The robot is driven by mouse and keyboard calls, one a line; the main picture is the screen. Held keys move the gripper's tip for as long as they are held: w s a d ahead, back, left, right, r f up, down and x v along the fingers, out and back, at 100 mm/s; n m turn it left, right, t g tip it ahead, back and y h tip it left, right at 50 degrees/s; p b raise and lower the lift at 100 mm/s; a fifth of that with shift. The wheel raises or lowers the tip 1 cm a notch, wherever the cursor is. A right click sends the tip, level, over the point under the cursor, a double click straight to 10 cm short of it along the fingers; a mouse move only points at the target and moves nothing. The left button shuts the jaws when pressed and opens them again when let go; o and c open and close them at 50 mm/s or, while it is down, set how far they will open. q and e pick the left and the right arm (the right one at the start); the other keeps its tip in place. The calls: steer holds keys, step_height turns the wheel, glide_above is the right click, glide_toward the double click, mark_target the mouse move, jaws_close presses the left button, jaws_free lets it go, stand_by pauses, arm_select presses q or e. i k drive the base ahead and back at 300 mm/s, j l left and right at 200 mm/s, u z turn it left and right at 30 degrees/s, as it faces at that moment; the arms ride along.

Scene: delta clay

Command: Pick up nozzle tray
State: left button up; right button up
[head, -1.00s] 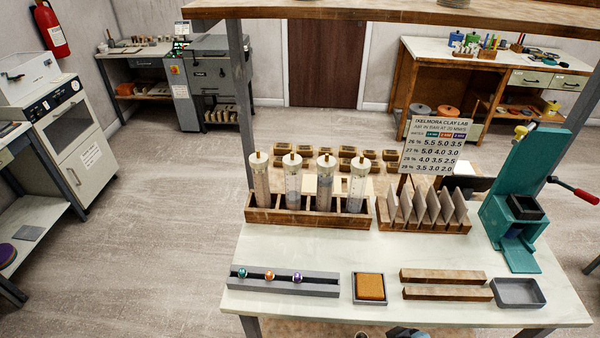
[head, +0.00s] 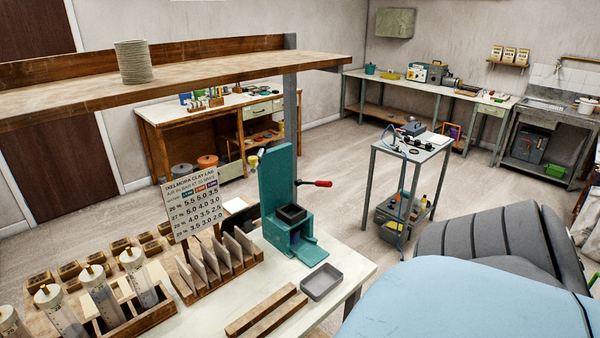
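The long grey tray with teal, orange and purple nozzles, seen earlier near the front left of the white table, is outside the current head view. The white worktable (head: 210,321) shows only in part, at the lower middle. Neither of my grippers is in view.
A wooden shelf (head: 200,75) hangs above.

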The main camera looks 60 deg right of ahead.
mark_target(318, 284)
steer(key=z, duration=2.05)
